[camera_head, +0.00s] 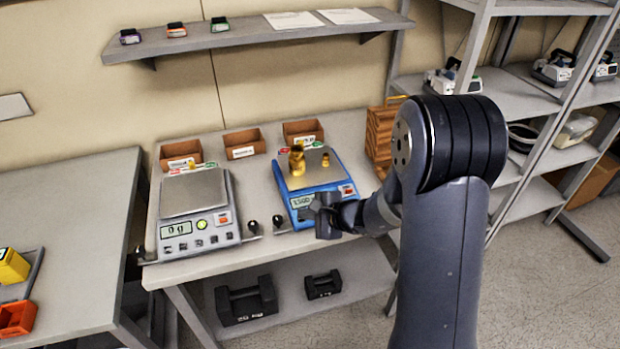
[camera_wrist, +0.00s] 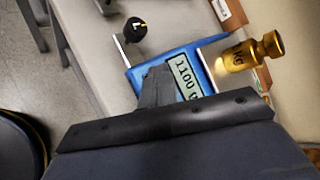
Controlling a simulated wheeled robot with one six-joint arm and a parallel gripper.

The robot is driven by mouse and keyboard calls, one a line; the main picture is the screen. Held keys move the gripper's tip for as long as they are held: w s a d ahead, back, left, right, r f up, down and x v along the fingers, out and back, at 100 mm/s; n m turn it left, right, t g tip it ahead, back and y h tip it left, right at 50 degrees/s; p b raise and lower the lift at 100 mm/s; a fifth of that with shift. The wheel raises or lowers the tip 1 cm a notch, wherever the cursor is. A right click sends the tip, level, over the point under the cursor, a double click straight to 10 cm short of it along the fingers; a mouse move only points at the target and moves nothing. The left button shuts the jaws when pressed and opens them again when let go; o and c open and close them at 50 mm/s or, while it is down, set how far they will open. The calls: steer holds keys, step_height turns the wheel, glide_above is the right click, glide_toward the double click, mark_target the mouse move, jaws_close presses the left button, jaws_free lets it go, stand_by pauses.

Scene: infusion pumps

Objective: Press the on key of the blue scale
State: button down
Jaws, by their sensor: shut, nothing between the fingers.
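The blue scale (camera_head: 318,177) stands on the right part of the bench in the head view, with a brass weight (camera_head: 297,163) and a smaller one (camera_head: 325,160) on its plate. My gripper (camera_head: 318,208) is at its front edge, over the front panel, and hides part of the keys. In the wrist view my gripper (camera_wrist: 158,80) is shut and empty, its fingertips against the picture of the panel beside the lit display (camera_wrist: 188,78), which reads about 1100. I cannot tell whether the tips touch the panel. The on key cannot be made out.
A grey scale (camera_head: 195,210) reading 0 stands to the left. Brown boxes (camera_head: 243,143) line the bench's back. Dark weights (camera_head: 246,300) lie on the shelf below. A wooden rack (camera_head: 380,135) stands right.

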steer(key=shift+f+b, duration=0.25)
steer(key=shift+b, duration=0.15)
steer(key=shift+w+f+b, duration=0.1)
steer(key=shift+f+b, duration=0.15)
steer(key=shift+b, duration=0.2)
steer(key=shift+f, duration=0.15)
stand_by(0.4)
steer(key=shift+r, duration=0.65)
steer(key=shift+r, duration=0.1)
steer(key=r+p, duration=0.1)
steer(key=r, duration=0.1)
steer(key=s+r+p, duration=0.1)
steer(key=r+p, duration=0.1)
steer(key=r, duration=0.1)
steer(key=shift+s+d+r, duration=0.2)
steer(key=shift+s+r, duration=0.1)
steer(key=shift+s, duration=0.1)
